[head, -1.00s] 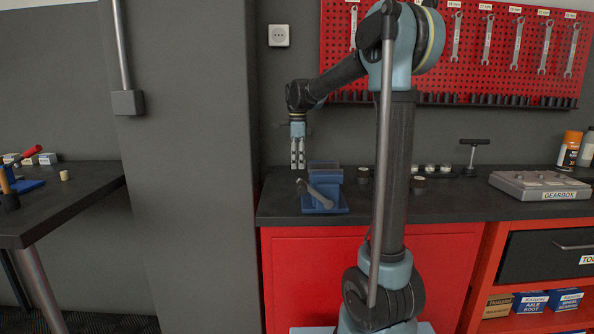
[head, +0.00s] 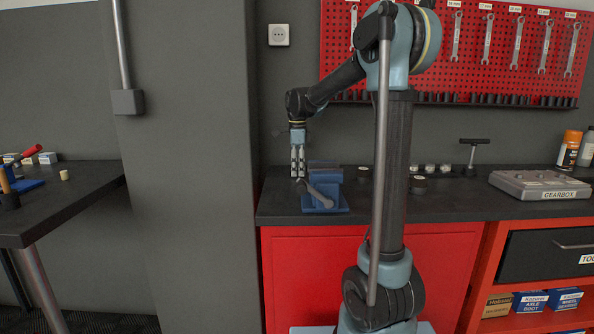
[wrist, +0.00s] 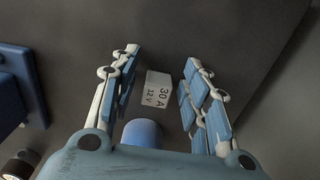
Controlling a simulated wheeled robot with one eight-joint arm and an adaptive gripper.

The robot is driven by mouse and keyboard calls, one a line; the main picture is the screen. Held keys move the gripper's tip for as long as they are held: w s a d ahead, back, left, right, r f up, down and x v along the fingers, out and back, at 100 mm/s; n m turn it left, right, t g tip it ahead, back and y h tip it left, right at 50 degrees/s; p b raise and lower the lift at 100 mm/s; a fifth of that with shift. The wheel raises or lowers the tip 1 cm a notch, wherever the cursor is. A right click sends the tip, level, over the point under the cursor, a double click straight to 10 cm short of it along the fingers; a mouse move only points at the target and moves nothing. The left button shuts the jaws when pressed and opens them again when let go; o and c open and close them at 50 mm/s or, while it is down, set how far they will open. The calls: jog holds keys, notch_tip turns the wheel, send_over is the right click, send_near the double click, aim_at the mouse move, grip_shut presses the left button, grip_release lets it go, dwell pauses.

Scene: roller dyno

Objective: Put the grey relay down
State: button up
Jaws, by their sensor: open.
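The relay (wrist: 158,90) is a small light grey block marked "30 A 12 V". In the wrist view it sits between the two fingers of my gripper (wrist: 161,60), with a visible gap on each side. The fingers are open and do not touch it. Dark bench surface shows around the relay; I cannot make out its contact with it. In the head view my gripper (head: 298,174) points down at the bench's left end, just left of the blue vise (head: 325,188). The relay cannot be made out there.
The blue vise also shows at the left of the wrist view (wrist: 15,85). The dark bench (head: 440,204) carries small round parts and a grey gearbox case (head: 540,186) farther right. A red tool board (head: 480,50) hangs behind. A grey pillar (head: 185,180) stands left.

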notch_tip(320, 180, up, 12)
dwell(0.6)
jog(key=shift+s, duration=0.15)
